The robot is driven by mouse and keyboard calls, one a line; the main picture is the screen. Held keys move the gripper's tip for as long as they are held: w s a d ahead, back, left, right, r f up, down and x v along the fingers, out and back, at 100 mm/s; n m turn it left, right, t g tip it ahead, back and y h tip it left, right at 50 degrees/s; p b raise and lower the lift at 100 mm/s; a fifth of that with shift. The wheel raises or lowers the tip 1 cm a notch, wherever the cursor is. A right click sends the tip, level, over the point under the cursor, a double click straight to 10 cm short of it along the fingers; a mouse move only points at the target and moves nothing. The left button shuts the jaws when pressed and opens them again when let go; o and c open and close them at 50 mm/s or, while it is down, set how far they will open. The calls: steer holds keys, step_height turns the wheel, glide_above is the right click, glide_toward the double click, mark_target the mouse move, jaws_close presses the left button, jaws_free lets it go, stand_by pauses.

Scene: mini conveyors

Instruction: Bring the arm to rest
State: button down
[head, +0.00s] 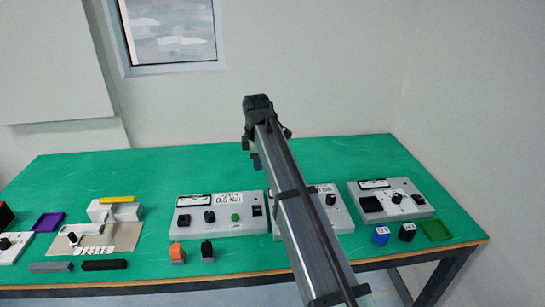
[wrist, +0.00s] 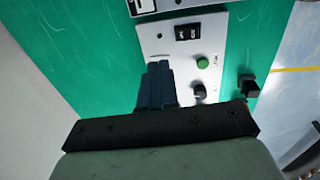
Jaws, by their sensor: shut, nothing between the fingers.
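My arm reaches up across the middle of the head view, over the table (head: 330,160). My gripper (wrist: 158,68) shows in the wrist view as dark blue fingers close together, shut and empty. In the head view its fingers (head: 256,161) are mostly hidden behind the arm, above the green table top. In the wrist view the fingers overlap a white control panel (wrist: 205,45) with a green button (wrist: 203,62), a black rocker switch (wrist: 187,32) and a black knob (wrist: 199,90). I cannot tell the exact height above the panel.
An orange-topped block (head: 177,252) sits near the front edge. A purple tray (head: 48,222) is at left. The table's back is clear.

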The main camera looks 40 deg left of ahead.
steer(key=shift+d, duration=0.1)
